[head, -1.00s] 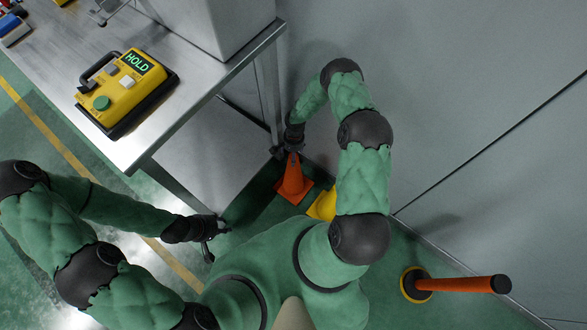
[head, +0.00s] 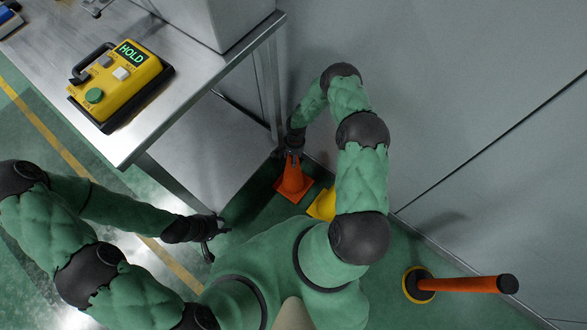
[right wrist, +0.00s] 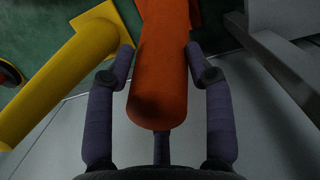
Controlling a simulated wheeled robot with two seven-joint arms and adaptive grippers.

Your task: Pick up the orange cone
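The orange cone (head: 293,182) stands upright on the green floor beside the table, close to the grey wall. My right gripper (head: 294,149) is at the top of the cone. In the right wrist view, the fingers of my right gripper (right wrist: 160,52) bend inward and appear to touch both sides of the orange cone (right wrist: 162,75). The third finger is mostly hidden below the cone's tip. My left gripper (head: 209,246) is low at the left, away from the cone; it looks empty, with its fingers apart.
A yellow cone (head: 322,204) stands close to the right of the orange one and also shows in the right wrist view (right wrist: 70,75). A metal table (head: 178,108) with a yellow HOLD box (head: 120,85) is at the left. An orange post (head: 465,284) stands at the right.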

